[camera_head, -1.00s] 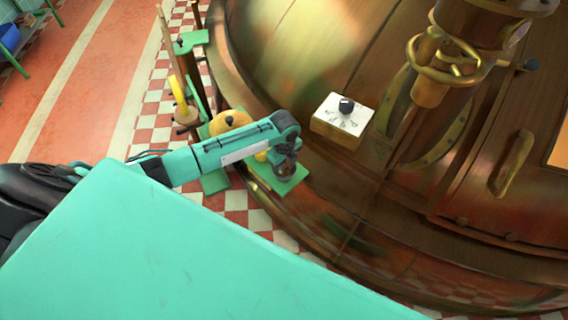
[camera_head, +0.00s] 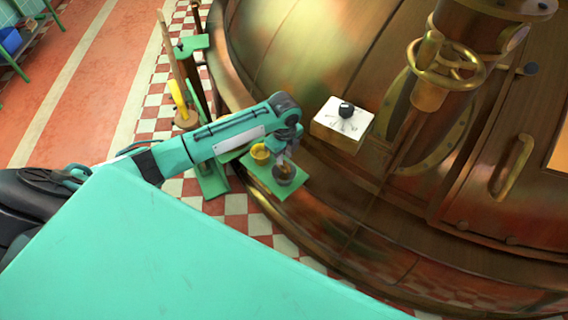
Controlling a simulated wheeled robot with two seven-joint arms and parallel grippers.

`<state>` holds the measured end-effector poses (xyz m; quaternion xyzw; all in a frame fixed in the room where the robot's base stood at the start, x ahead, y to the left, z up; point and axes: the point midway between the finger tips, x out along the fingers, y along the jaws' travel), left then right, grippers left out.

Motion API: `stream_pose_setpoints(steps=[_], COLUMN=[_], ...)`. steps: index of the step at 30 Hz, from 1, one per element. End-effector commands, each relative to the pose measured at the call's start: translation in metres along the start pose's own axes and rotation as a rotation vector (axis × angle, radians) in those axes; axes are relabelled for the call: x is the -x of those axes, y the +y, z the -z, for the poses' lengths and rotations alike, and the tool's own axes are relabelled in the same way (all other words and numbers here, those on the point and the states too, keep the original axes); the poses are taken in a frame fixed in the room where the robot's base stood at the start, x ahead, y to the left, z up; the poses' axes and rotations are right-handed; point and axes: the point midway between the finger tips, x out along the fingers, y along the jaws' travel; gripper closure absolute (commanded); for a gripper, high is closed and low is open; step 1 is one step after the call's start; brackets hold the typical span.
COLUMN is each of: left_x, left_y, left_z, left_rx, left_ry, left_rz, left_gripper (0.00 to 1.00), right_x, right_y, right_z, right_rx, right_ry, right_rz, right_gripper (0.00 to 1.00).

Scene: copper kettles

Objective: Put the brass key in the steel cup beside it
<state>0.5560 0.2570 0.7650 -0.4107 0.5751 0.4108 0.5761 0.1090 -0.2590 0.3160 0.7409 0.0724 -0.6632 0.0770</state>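A small grey steel cup (camera_head: 285,178) stands on a green shelf (camera_head: 289,193) against the side of the copper kettle, in the head view. My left gripper (camera_head: 287,161) points down right over the cup's mouth, close to its rim. A small brownish-orange patch shows at the cup's mouth under the fingers. It is too small to tell whether it is the brass key. I cannot make out the key for certain. The fingers are too small and shaded to tell whether they are open or shut. My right gripper is out of view.
A yellow cup (camera_head: 260,151) stands on the shelf left of the steel cup. A white-faced box with a black knob (camera_head: 346,110) is on the kettle, right of my wrist.

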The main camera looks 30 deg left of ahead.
Motion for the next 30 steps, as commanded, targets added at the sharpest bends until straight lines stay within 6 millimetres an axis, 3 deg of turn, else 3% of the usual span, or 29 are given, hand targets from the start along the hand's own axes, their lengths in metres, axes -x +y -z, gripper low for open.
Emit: stream_pose_setpoints(steps=[3,9,30], left_x=[0.021,0.04,0.041], left_y=[0.0,0.0,0.0], left_z=[-0.001,0.0,0.0], left_rx=[-0.001,0.0,0.0], left_ry=[-0.001,0.0,0.0], left_rz=[0.002,-0.001,-0.001], left_gripper=[0.77,0.77,0.77], right_x=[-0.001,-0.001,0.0], right_y=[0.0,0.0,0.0], right_z=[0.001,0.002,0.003], right_rx=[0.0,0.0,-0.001], right_ry=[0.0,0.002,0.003], right_rz=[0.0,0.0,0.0], right_gripper=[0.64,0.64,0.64])
